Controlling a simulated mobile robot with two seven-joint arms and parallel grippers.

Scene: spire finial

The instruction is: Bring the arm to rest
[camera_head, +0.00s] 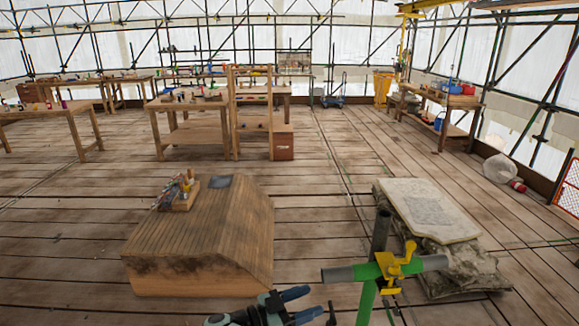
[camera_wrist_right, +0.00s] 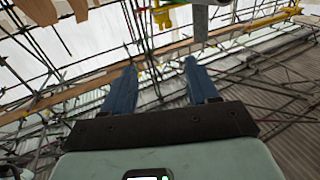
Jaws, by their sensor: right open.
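My right gripper (camera_head: 300,303) shows at the bottom edge of the head view, in front of the wooden block and left of the green pole. Its two blue fingers are apart with nothing between them. In the right wrist view the fingers (camera_wrist_right: 157,88) also stand apart and empty, with scaffold poles and white sheeting beyond them. My left gripper is not in view.
A green scaffold pole with a yellow clamp (camera_head: 396,266) stands close to the right gripper's right. A sloped wooden block (camera_head: 215,230) bears a small tool holder (camera_head: 180,192). A stone slab (camera_head: 430,208) lies at right. Workbenches (camera_head: 190,125) stand further back; open plank floor lies between.

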